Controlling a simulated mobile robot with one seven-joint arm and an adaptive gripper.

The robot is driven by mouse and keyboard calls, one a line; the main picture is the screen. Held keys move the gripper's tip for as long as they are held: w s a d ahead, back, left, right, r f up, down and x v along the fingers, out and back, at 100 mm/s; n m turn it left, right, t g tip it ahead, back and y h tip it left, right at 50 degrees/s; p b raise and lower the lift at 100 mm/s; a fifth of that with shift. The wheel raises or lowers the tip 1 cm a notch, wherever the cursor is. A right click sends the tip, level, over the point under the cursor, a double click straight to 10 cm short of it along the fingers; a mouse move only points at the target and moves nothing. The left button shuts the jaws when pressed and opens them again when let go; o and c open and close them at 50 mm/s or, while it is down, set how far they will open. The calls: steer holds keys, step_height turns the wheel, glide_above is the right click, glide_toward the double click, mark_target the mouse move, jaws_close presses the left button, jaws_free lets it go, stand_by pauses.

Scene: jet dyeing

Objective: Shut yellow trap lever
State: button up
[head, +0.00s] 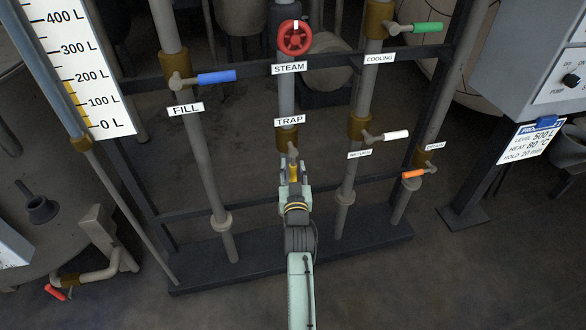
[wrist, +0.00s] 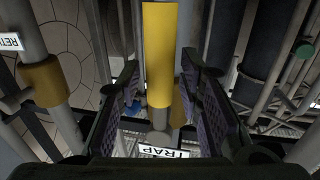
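The yellow trap lever (head: 294,171) hangs from the brass valve (head: 288,138) on the middle pipe, below the TRAP label (head: 289,121). In the head view its handle runs downward, roughly in line with the pipe. My gripper (head: 294,174) is at the lever with one finger on each side. In the wrist view the yellow handle (wrist: 159,55) stands between the two open fingers (wrist: 163,95), with a visible gap on both sides. The TRAP label (wrist: 164,152) shows upside down behind it. My arm hides the lower part of the pipe.
A red STEAM wheel (head: 295,38) sits above on the same pipe. The blue FILL lever (head: 216,77) is to the left. The white RETURN lever (head: 396,135), green COOLING lever (head: 428,26) and orange lever (head: 413,174) are to the right. Dark frame bars cross behind.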

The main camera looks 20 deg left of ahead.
jaws_close()
stand_by(0.6)
